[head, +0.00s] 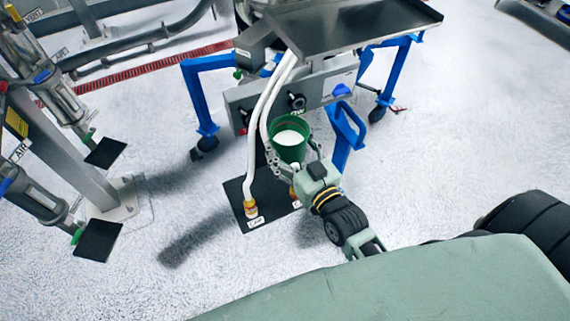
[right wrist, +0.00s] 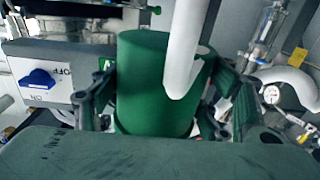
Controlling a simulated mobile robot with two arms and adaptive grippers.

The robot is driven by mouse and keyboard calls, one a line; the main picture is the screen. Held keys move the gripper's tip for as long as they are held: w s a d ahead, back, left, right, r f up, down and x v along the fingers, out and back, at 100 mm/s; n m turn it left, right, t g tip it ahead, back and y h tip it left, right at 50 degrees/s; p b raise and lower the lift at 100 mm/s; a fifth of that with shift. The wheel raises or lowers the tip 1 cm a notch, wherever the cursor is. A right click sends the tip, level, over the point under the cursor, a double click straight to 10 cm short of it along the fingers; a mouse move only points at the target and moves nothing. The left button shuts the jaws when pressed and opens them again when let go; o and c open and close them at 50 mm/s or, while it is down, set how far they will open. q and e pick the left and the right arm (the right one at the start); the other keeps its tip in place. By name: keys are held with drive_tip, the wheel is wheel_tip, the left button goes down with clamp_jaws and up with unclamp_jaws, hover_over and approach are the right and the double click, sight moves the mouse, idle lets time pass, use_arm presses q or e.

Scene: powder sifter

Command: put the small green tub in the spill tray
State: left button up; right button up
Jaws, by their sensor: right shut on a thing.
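The small green tub (head: 287,122) is upright below the sifter frame in the head view, with white material visible inside. My right gripper (head: 293,152) is shut on the tub, with fingers on both sides. In the right wrist view the green tub (right wrist: 145,85) fills the middle between the fingers, and a white hose (right wrist: 188,45) crosses its right part. A flat dark grey metal tray (head: 365,28) with a raised rim is at the top of the head view, above and right of the tub. I cannot tell whether it is the spill tray. My left gripper is out of view.
White hoses (head: 253,150) hang just left of the tub to brass fittings on a black floor mat (head: 236,190). A control panel (head: 318,92) with knobs is behind it. Blue frame legs (head: 203,95) stand around. Pale floor at right is clear.

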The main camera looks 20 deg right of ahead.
drive_tip(key=shift+w+a+r, duration=0.1)
drive_tip(key=shift+w+r, duration=0.05)
drive_tip(key=shift+w, duration=0.9)
drive_tip(key=shift+c, duration=0.2)
wheel_tip(320, 180, down, 8)
drive_tip(key=shift+r+b, duration=0.1)
drive_tip(key=shift+b, duration=0.5)
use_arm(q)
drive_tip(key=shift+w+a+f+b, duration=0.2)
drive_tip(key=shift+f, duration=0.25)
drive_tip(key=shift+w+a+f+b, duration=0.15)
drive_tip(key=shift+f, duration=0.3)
use_arm(e)
drive_tip(key=shift+s+f, duration=0.1)
drive_tip(key=shift+f, duration=2.1)
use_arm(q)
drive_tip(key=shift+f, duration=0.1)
use_arm(e)
drive_tip(key=shift+f, duration=0.1)
drive_tip(key=o, duration=1.5)
drive_tip(key=shift+f, duration=0.1)
